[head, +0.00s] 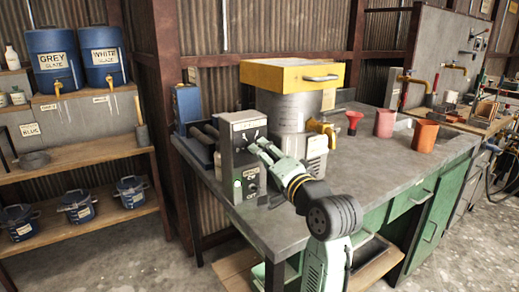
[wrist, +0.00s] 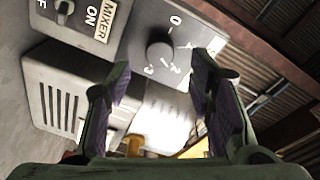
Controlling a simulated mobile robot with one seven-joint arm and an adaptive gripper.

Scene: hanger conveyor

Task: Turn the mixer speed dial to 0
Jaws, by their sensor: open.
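The grey control box (head: 226,158) stands on the bench in the head view, where the dial itself is too small to make out. My gripper (head: 260,148) is close in front of the box's upper face. In the wrist view my gripper (wrist: 164,76) is open, its fingers spread either side of the dial, with no clear contact.
A metal drum (head: 285,112) with a yellow drawer-like top (head: 283,75) stands behind the box.

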